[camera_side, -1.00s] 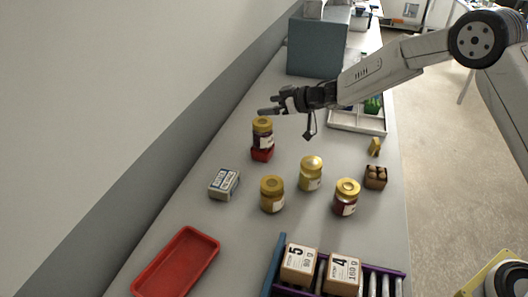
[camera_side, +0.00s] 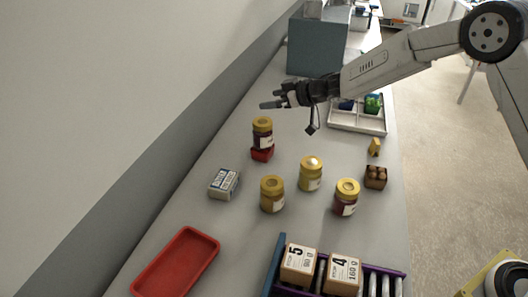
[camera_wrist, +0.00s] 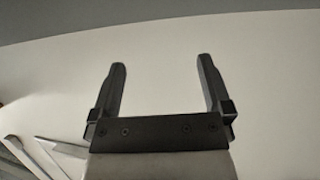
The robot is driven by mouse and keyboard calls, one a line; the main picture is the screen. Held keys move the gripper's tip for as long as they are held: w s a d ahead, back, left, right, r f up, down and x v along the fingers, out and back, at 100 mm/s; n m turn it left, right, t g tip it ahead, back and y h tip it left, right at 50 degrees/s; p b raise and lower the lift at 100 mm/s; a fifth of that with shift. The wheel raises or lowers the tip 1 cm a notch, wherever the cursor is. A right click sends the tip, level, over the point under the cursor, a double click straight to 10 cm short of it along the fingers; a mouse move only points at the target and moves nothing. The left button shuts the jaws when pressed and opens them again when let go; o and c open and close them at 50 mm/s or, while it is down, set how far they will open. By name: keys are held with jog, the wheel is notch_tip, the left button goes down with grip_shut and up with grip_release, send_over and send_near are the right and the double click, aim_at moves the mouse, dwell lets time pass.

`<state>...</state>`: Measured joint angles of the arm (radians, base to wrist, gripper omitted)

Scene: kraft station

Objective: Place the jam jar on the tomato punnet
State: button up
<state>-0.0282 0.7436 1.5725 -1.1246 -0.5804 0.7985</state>
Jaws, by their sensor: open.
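A jam jar (camera_side: 262,134) with dark red contents and a gold lid stands upright on the small red tomato punnet (camera_side: 262,154) in the side view. Another dark red jar (camera_side: 345,199) with a gold lid stands on the table to the lower right. My gripper (camera_side: 272,104) is open and empty, above and behind the stacked jar and apart from it. In the wrist view my two fingers (camera_wrist: 160,75) are spread, with only a pale surface between them.
Two jars with yellowish contents, an amber one (camera_side: 272,194) and a paler one (camera_side: 311,174), stand in the middle. A divided white tray (camera_side: 358,126) lies behind.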

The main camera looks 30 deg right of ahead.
jog(key=s+d+f+m+g+h, duration=0.15)
jog(key=s+d+m+h, duration=0.5)
jog(key=s, duration=0.85)
jog(key=s+d+f+g, duration=0.2)
jog(key=s+g, duration=0.1)
jog(key=s, duration=0.7)
jog(key=s+d+f+g, duration=0.2)
jog(key=s+g, duration=0.2)
jog(key=s, duration=0.7)
jog(key=shift+f+h, duration=0.2)
jog(key=shift+h, duration=0.25)
